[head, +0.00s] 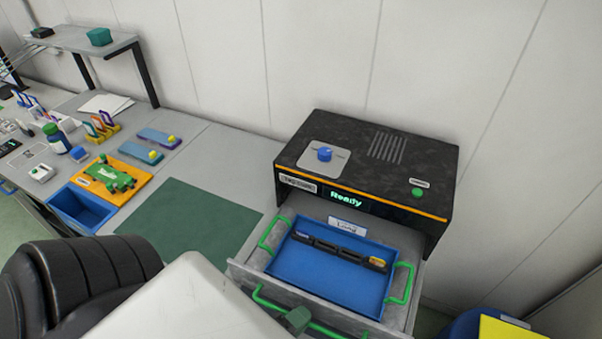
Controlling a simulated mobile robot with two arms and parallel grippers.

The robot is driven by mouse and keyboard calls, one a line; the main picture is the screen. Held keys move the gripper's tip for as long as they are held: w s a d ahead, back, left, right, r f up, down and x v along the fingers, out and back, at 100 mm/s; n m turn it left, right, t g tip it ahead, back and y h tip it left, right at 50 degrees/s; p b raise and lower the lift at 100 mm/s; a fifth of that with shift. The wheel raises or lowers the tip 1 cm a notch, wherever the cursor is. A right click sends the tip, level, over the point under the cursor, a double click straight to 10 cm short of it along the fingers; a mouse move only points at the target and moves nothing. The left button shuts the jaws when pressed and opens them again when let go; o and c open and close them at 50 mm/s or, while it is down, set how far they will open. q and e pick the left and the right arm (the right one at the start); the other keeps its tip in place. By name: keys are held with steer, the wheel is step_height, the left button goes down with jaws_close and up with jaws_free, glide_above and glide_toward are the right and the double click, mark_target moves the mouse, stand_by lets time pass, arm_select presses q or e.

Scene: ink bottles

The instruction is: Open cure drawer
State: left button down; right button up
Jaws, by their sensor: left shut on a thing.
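The cure drawer (248,277) is pulled out from under the black cure unit (440,160), whose display reads "Ready". A green bar handle (268,299) runs along the drawer's front. My left gripper (298,319) is shut on this handle near its middle; my white arm hides part of the drawer front. Inside the drawer lies a blue tray (335,279) with green side handles, a dark holder bar across it and a small label at its back. My right gripper is not in view.
A green mat (190,225) lies bare on the bench to the left. Further left are a blue bin (82,208), an orange tray (140,172) and several small items. A blue and yellow object (505,328) is at the lower right.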

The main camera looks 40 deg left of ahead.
arm_select(q)
steer(key=c, duration=1.5)
jaws_free()
steer(key=shift+o, duration=0.2)
steer(key=shift+s, duration=0.1)
steer(key=b+v, duration=0.3)
steer(key=v, duration=0.7)
steer(key=shift+s, duration=0.35)
steer(key=shift+a, duration=0.1)
